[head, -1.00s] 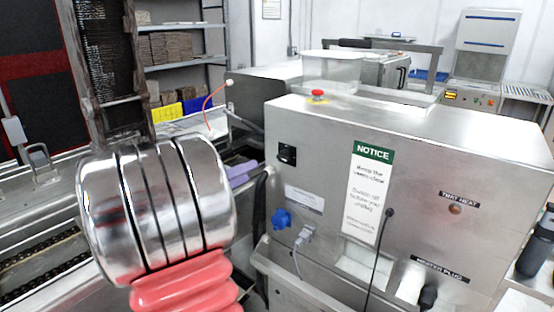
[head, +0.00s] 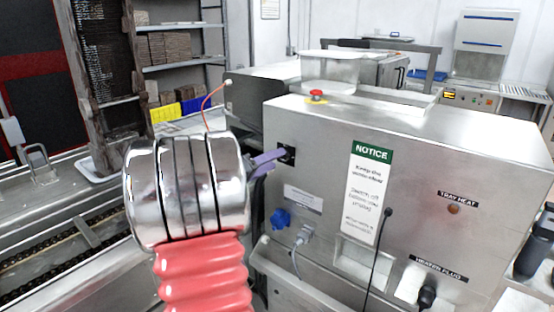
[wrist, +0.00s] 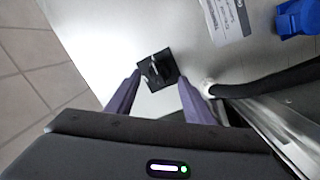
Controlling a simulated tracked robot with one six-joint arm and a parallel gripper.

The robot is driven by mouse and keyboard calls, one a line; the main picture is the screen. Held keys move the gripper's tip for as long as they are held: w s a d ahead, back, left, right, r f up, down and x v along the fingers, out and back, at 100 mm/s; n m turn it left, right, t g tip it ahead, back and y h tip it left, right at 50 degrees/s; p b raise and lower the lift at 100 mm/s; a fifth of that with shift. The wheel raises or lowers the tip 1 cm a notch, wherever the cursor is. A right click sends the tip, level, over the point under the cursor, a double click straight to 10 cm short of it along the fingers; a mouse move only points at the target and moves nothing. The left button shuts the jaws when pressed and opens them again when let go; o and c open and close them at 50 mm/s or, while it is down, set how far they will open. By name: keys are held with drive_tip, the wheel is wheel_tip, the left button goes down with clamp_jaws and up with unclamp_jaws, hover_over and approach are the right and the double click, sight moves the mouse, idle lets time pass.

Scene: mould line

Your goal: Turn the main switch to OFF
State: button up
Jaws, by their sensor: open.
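The main switch is a small black square plate with a rotary knob on the machine's steel front panel. In the head view the switch (head: 287,154) is partly hidden by my purple fingers. In the wrist view the switch (wrist: 158,70) lies ahead, between my two fingertips. My gripper (head: 268,161) is open, its fingertips close to the panel. In the wrist view my gripper (wrist: 158,78) has one finger on each side of the plate. I cannot tell whether the fingers touch the knob. The switch's markings are too small to read.
Below the switch are a blue plug (head: 281,219) and a grey plug (head: 304,233) with a cable. A NOTICE sign (head: 367,192) is to the right. A red button (head: 317,95) sits on top. In the wrist view a black hose (wrist: 270,80) runs near the right finger.

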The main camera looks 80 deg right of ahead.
drive_tip(key=shift+x, duration=1.3)
drive_tip(key=shift+c, duration=0.2)
drive_tip(key=c, duration=1)
drive_tip(key=shift+f+n, duration=0.1)
drive_tip(key=shift+n, duration=0.3)
drive_tip(key=n, duration=0.6)
drive_tip(key=n+t+h, duration=0.1)
drive_tip(key=n, duration=0.5)
drive_tip(key=f+n+h, duration=0.1)
drive_tip(key=n, duration=0.5)
drive_tip(key=shift+s+a, duration=0.15)
drive_tip(key=shift+s, duration=0.05)
drive_tip(key=shift+n+t, duration=0.3)
